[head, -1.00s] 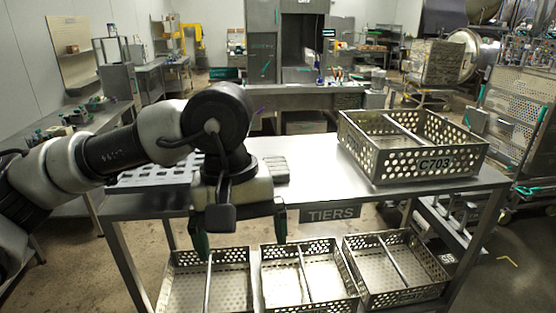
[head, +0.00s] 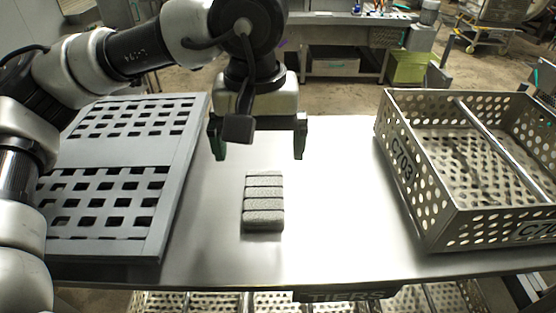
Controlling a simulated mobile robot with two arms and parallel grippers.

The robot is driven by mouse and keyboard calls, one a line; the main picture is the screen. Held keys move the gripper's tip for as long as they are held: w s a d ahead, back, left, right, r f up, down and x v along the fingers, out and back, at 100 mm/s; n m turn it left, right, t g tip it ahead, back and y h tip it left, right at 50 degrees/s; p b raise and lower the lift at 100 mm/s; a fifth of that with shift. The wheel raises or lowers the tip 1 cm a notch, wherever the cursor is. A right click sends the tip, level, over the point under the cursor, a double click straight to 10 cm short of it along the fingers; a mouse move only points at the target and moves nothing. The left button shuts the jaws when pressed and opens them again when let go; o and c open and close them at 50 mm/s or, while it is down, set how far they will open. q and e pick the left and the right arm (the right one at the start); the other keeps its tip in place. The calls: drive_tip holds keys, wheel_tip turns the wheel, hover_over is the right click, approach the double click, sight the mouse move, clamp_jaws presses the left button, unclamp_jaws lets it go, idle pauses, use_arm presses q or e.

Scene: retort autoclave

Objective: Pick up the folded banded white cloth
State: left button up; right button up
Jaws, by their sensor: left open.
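A folded, banded block (head: 263,203), the only thing here that fits the cloth, lies flat on the steel table (head: 330,210). It looks light grey rather than white, with dark bands dividing it crosswise. My left gripper (head: 258,148) is open and empty, its two fingers pointing down and spread wider than the block. In the picture it is just above the block's far end, apart from it. Its exact height over the table is hard to tell. My right gripper is out of view.
A grey slotted tray (head: 178,190) lies on the table at left, partly behind my left arm. A perforated metal basket marked C703 (head: 405,175) stands at right. The table between them is clear around the block. More baskets (head: 190,303) show below the front edge.

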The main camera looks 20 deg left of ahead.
use_arm(q)
drive_tip(key=p, duration=0.2)
hover_over(264, 191)
drive_tip(key=f, duration=0.5)
drive_tip(key=shift+s+a+f, duration=0.1)
drive_tip(key=shift+s, duration=0.25)
drive_tip(key=shift+f, duration=0.25)
drive_tip(key=f+p, duration=0.2)
drive_tip(key=f, duration=0.2)
drive_tip(key=shift+w+f+p, duration=0.2)
drive_tip(key=shift+w+p, duration=0.1)
drive_tip(key=shift+p, duration=0.1)
drive_tip(key=shift+f, duration=0.3)
drive_tip(key=c, duration=1)
drive_tip(key=shift+r, duration=0.15)
